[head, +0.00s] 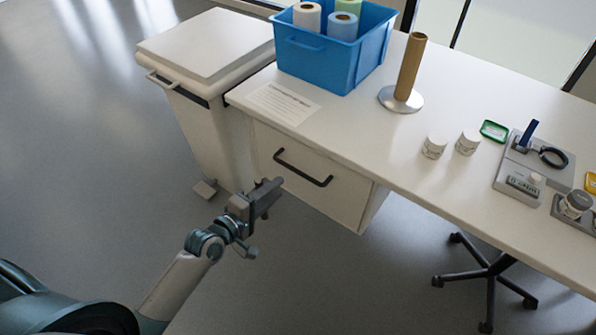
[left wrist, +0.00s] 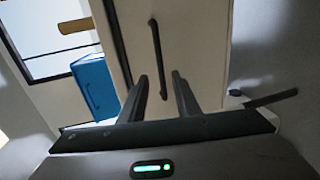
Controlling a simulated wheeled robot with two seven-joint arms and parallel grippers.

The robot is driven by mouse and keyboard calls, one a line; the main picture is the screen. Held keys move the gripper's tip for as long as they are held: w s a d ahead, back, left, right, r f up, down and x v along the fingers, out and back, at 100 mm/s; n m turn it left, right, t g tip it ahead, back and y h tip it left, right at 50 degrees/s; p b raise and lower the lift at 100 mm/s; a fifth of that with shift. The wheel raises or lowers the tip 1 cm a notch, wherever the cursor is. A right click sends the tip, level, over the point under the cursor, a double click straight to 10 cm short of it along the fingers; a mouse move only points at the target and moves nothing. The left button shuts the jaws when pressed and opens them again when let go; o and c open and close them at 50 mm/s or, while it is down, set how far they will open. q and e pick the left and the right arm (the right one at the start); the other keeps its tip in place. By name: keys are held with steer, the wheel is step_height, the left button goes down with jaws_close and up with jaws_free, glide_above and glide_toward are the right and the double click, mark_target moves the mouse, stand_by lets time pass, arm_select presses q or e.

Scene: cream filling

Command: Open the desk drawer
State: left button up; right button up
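The desk drawer (head: 314,181) has a white front under the left part of the white desk, and it looks closed. Its dark bar handle (head: 303,167) runs across the front. In the left wrist view the handle (left wrist: 157,58) stands upright in the picture, ahead of the fingers. My left gripper (head: 266,191) is in front of the drawer, a little below and left of the handle. In the left wrist view its two fingers (left wrist: 160,95) are apart, with the handle's end showing between them. I cannot see contact with the handle. My right gripper is not in view.
A white pedal bin (head: 205,45) stands left of the desk. A blue crate (head: 315,62) with rolls, a paper sheet (head: 283,104) and a cardboard tube on a stand (head: 408,75) are on the desktop. A wheeled chair base (head: 488,270) stands right of the drawer. Floor in front is clear.

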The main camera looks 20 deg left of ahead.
mark_target(298, 170)
arm_select(q)
steer(key=x, duration=1.1)
steer(key=shift+w, duration=0.1)
jaws_close()
